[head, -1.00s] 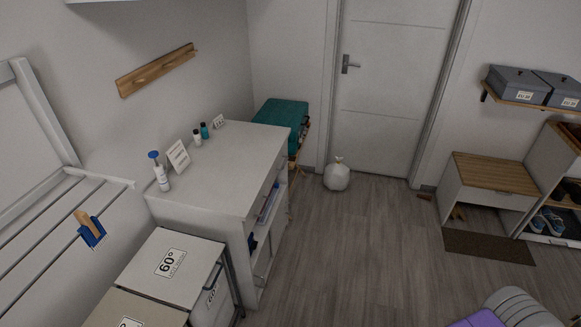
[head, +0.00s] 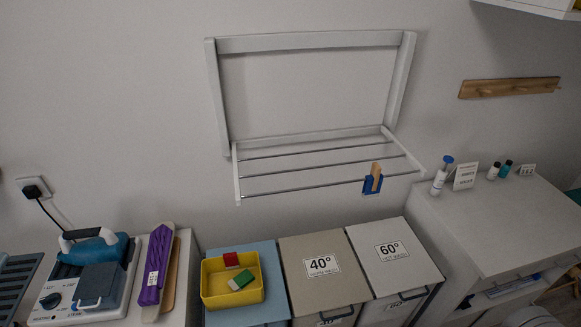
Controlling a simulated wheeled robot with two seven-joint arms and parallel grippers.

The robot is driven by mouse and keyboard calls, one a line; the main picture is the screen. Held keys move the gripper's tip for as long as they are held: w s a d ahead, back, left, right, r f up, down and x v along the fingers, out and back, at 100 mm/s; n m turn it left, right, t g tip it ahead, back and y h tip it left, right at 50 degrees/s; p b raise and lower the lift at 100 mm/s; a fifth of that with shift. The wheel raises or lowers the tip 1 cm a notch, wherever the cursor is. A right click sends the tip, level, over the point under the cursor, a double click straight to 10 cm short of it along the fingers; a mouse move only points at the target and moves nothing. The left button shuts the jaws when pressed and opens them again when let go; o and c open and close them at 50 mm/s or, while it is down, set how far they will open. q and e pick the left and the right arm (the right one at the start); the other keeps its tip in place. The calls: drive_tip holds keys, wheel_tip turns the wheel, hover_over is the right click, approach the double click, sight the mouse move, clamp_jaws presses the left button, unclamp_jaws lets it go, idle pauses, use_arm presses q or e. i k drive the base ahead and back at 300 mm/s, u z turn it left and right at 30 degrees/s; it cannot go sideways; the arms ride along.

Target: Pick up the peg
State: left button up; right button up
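A peg-like piece (head: 372,180), light wood above and blue below, sits on the front right rail of the wall-mounted drying rack (head: 238,185). It stands upright and slightly tilted. Its finer shape is too small to make out. Neither of my grippers shows in the head view, so their distance from the peg and their opening cannot be seen.
Below the rack stand lidded bins marked 40° (head: 310,245) and 60° (head: 365,235). A yellow tray (head: 232,299) with red and green blocks sits on a blue lid (head: 255,252). An iron (head: 92,250) is at left, a white cabinet (head: 520,225) at right.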

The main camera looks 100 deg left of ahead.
sight(376, 169)
drive_tip(key=u, duration=1.95)
